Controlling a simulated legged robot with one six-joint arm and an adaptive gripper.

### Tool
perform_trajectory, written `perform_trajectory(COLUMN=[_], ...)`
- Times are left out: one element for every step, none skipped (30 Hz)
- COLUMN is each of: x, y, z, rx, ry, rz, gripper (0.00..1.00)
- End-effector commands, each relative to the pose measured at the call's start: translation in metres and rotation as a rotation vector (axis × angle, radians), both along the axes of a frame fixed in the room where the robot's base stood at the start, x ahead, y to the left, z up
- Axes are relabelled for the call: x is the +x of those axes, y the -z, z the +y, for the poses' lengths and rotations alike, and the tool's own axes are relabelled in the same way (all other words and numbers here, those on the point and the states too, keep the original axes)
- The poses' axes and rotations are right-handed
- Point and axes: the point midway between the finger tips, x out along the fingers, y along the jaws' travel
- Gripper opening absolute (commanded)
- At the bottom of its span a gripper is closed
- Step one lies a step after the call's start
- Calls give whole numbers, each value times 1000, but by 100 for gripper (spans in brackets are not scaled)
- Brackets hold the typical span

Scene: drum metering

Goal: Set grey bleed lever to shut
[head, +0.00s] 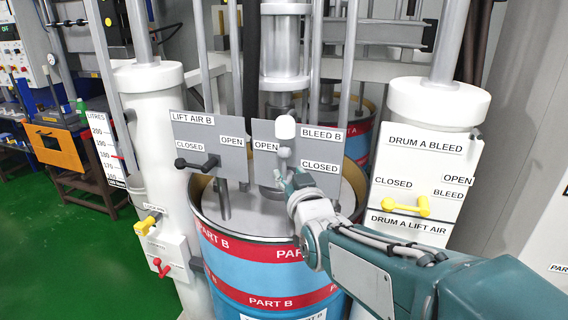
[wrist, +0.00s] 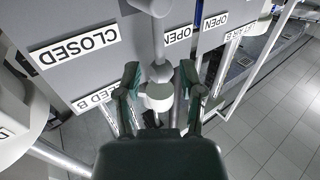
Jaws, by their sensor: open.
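The grey bleed lever (head: 284,153) is on the grey BLEED B panel (head: 326,134), between its OPEN label on the left and CLOSED label at the lower right. A pale rounded cap (head: 285,127) shows at its top in the head view. In the wrist view the lever's shaft (wrist: 157,48) runs down to a pale grey knob (wrist: 158,97). My gripper (wrist: 158,88) is open, with one finger on each side of the knob. It also shows in the head view (head: 287,172), just below the lever. I cannot tell whether either finger touches the knob.
Left of it, the LIFT AIR B panel (head: 205,134) carries a black lever (head: 198,162) pointing to CLOSED. The blue PART B drum (head: 265,268) stands below. At right, a white panel (head: 425,180) has a yellow lever (head: 410,206). Green floor (head: 85,260) is clear at left.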

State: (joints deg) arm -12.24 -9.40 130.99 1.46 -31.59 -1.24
Motion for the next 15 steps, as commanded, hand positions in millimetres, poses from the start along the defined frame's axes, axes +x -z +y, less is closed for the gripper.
perform_trajectory(x=[9,14,19,23,27,32,35,38,41,42,44,45,45,46,46], y=[1,1,1,1,1,0,0,1,0,0,0,0,0,0,0], z=[2,3,4,5,5,6,7,7,8,8,8,8,9,9,9], rx=[0,0,0,0,0,0,0,0,0,0,0,0,0,0,0], ry=[0,0,0,0,0,0,0,0,0,0,0,1,1,1,0], rz=[2,1,2,1,2,1,1,1,1,0,0,0,0,0,0], gripper=[51,51,51,51,51,51,51,51,51,51,51,51,51,51,51])
